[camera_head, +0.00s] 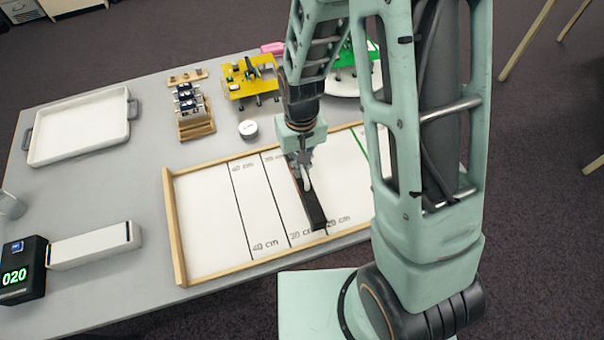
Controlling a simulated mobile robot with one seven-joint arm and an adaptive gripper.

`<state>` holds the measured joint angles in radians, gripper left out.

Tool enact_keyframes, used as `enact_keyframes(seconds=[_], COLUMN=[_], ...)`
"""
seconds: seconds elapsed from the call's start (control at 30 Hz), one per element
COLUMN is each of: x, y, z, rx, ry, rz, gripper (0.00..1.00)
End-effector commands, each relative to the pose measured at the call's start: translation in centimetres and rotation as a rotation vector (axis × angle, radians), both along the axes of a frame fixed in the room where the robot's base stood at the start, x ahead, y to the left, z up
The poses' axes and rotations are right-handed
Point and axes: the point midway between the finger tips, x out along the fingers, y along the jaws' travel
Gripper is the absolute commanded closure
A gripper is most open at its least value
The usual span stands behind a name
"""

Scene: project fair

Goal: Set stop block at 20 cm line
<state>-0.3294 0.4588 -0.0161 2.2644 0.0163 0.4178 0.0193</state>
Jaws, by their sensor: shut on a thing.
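The stop block (313,212) is a long dark bar lying across the white measuring board (208,215). It is beside a "20 cm" label at the board's near edge, between the 30 cm line (276,200) and the green line (360,141). My gripper (306,184) points down over the block's middle and is shut on it. The 20 cm line itself is mostly hidden by the block and my gripper, so I cannot tell how exactly they line up. My arm hides the board's right part.
A wooden rim (172,225) edges the board. A white tray (80,125) lies at the back left. A black display (22,270) reading 020 and a white box (95,245) stand at the left. A yellow stand (240,83), wooden rack (195,125) and round white tin (248,129) are behind the board.

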Motion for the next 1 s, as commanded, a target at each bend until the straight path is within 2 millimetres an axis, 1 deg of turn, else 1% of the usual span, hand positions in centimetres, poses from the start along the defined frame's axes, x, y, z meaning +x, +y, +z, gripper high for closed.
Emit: enact_keyframes(seconds=[0.13,0.33,0.63,0.77,0.8,0.9,0.93,1.0], x=[0.7,0.7,0.7,0.7,0.6,0.6,0.6,0.6], y=[-0.3,-0.3,-0.3,-0.3,-0.3,-0.3,-0.3,-0.3], z=[-1.5,-3.8,-3.8,-4.2,-4.2,-4.2,-4.2,-4.2], rx=[0.0,0.0,0.0,0.0,0.0,0.0,0.0,0.0], ry=[0.001,-0.001,-0.001,-0.001,0.0,0.001,0.001,0.001], rz=[-0.002,-0.001,-0.001,-0.001,-0.001,-0.001,-0.001,-0.001], gripper=[1.0,1.0,1.0,1.0,0.91,0.8,0.76,0.75])
